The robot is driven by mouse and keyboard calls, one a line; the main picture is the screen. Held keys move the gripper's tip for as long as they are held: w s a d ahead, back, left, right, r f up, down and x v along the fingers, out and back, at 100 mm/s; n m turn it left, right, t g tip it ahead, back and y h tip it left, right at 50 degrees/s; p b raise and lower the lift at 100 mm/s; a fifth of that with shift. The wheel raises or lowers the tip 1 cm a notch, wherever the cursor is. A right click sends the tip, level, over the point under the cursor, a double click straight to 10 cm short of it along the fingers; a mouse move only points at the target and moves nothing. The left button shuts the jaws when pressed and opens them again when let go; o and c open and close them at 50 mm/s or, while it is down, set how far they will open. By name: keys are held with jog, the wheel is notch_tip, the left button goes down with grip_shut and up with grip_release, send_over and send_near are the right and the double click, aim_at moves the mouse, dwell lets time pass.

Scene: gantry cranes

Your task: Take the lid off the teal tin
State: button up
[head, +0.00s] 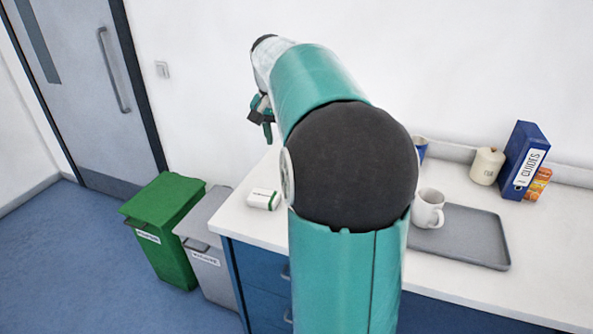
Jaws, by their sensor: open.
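I do not see the teal tin or its lid in the head view. My own teal and black arm covers the middle of the counter and may hide them. My gripper (262,117) is at the far end of my arm, to the upper left, above the counter's back left end. It is small and partly hidden by the arm. Its jaws are open, and I see nothing between them.
The white counter (555,283) holds a grey tray (470,240), a white mug (428,208), a blue cup (420,147), a cream canister (486,166), a blue binder (524,158), an orange box (538,184) and a small white-green box (263,199). Green (170,225) and grey (208,250) bins stand left.

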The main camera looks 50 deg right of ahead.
jog(key=s+d+f+m+g, duration=0.1)
jog(key=d+f+m, duration=0.1)
jog(key=d, duration=0.5)
jog(key=s+d+f+m, duration=0.2)
jog(key=d, duration=0.6)
jog(key=shift+y, duration=0.3)
jog(key=f, duration=0.8)
jog(key=shift+w+d, duration=0.15)
jog(key=shift+d, duration=0.15)
jog(key=f, duration=0.5)
jog(key=shift+d+f, duration=0.2)
grip_shut()
